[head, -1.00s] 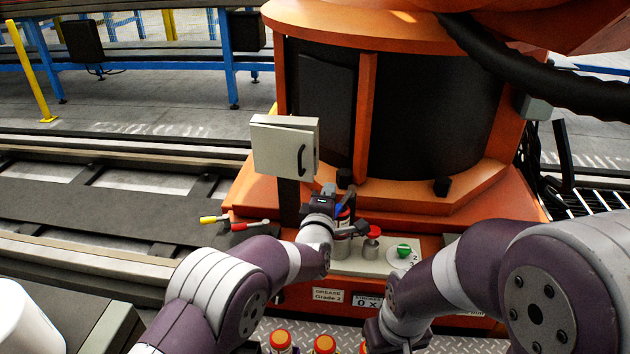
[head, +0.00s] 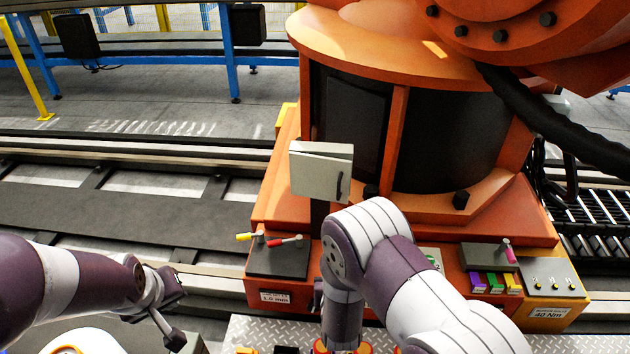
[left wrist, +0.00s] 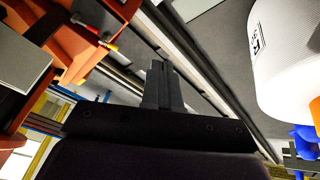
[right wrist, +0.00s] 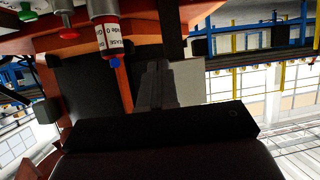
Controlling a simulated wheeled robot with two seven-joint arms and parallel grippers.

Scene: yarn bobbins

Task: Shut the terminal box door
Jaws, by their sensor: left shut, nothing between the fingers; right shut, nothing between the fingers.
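The terminal box (head: 320,148) is a pale grey box on a dark post, in front of the orange machine in the head view. Its door (head: 312,178), with a black handle near the right edge, looks slightly ajar; a thin dark gap shows along the top. My left gripper (head: 174,338) is low and left of the box, apart from it; its fingers (left wrist: 162,85) are shut and empty. A grey panel, likely the box, shows at the left wrist view's edge. My right gripper's fingers (right wrist: 155,85) are shut and empty before a pale grey panel, likely the box; my arm hides them in the head view.
Red and yellow levers (head: 272,242) stand on a dark plate below the box. Coloured blocks (head: 495,283) and a panel with knobs (head: 550,280) are at right. In the right wrist view a labelled bottle (right wrist: 108,40) is close to the gripper. The floor at left is open.

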